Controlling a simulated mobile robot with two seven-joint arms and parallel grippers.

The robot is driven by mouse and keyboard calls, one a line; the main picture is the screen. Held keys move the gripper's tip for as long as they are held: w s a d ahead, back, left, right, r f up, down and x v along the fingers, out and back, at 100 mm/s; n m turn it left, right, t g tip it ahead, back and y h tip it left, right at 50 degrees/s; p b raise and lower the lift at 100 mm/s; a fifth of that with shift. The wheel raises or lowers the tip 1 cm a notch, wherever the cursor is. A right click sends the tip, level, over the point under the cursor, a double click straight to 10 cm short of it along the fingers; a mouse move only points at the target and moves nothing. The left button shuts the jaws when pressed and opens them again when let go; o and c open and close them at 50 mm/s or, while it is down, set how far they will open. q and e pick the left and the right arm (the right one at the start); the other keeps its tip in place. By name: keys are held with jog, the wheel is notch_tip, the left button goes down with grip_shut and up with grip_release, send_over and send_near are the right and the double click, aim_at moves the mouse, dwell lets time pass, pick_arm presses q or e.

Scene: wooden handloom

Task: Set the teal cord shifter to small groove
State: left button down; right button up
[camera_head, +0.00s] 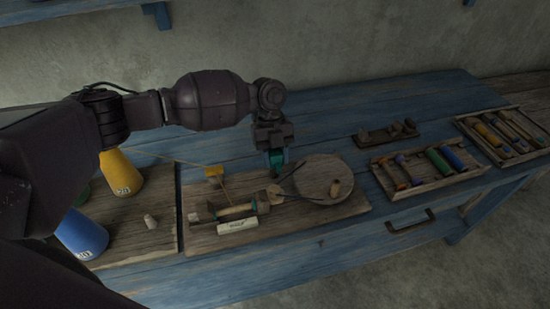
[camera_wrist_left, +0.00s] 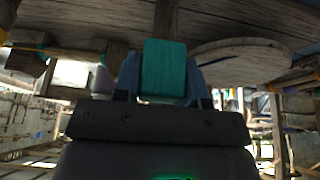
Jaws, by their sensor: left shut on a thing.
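The teal cord shifter (camera_head: 276,158) stands on the wooden winder board (camera_head: 200,240), left of the round wooden wheel (camera_head: 322,178). In the left wrist view the shifter shows as a teal block (camera_wrist_left: 163,68) between the fingers. My left gripper (camera_head: 275,152) reaches down from above and is shut on it. A dark cord (camera_head: 300,197) runs around or near the wheel and toward the shifter's base. The grooves are too small or hidden to tell which one the cord lies in. My right gripper is in neither view.
Yellow (camera_head: 121,174) and blue (camera_head: 81,235) cones stand on a board at left. A spindle (camera_head: 237,210) with a small label (camera_head: 238,225) lies at the winder's front. Trays of bobbins (camera_head: 424,170) and tools (camera_head: 502,135) sit at right. The blue table's back is clear.

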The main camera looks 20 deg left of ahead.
pick_arm(q)
jog(key=c, duration=0.7)
grip_release()
jog(key=shift+r, duration=0.35)
jog(key=shift+f, duration=0.1)
jog(key=v, duration=1)
jog(key=shift+w+r, duration=0.15)
jog(key=shift+r, duration=0.25)
jog(key=shift+f, duration=0.1)
